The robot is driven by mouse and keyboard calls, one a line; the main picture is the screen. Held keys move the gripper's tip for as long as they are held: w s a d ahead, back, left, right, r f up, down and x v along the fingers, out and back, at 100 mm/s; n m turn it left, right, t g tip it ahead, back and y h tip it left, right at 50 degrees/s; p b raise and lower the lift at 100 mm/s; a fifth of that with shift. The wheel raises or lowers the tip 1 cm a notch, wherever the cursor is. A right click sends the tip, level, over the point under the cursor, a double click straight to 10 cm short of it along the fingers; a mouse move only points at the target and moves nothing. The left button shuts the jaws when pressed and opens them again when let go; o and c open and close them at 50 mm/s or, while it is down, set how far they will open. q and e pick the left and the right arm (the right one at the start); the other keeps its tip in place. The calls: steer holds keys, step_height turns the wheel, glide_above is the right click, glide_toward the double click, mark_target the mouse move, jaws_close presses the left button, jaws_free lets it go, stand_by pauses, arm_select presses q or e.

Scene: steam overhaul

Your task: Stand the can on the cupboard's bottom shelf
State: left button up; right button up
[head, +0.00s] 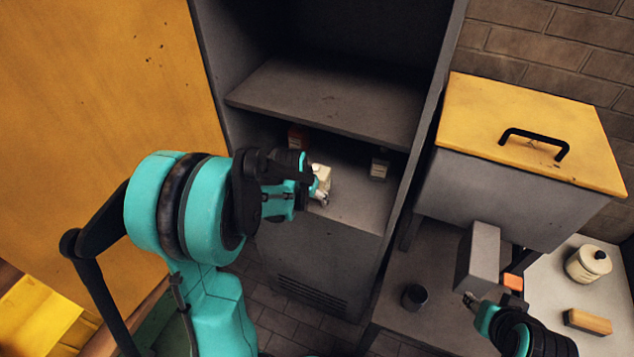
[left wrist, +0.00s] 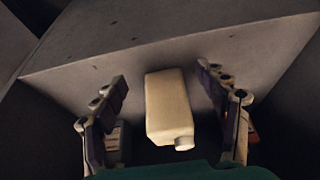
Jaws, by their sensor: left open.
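The can (head: 322,172) is a small cream container with a cap, standing upright over the cupboard's bottom shelf (head: 352,212). In the left wrist view the can (left wrist: 168,103) is between the two fingers, with clear gaps on both sides; that view seems upside down, with the cap low. My left gripper (head: 318,192) is open around the can, partly hiding it in the head view. My right gripper (head: 470,300) is at the lower right, beside a grey block; its jaws are too small to read.
A reddish box (head: 298,137) and a pale box (head: 379,168) stand deeper on the bottom shelf. The upper shelf (head: 325,98) overhangs them. The yellow cupboard door (head: 150,60) stands open at left. A dark cup (head: 414,296) and a lidded jar (head: 588,264) stand at right.

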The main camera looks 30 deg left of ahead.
arm_select(q)
steer(key=s+d+r+t, duration=0.1)
steer(key=s+d+r, duration=0.5)
steer(key=s, duration=0.2)
steer(key=s+d+r+t, duration=0.1)
steer(key=s+d+r, duration=0.5)
steer(key=s, duration=0.3)
steer(key=shift+s+d+r+m+t, duration=0.2)
steer(key=shift+s+m+t, duration=0.1)
steer(key=shift+t, duration=0.1)
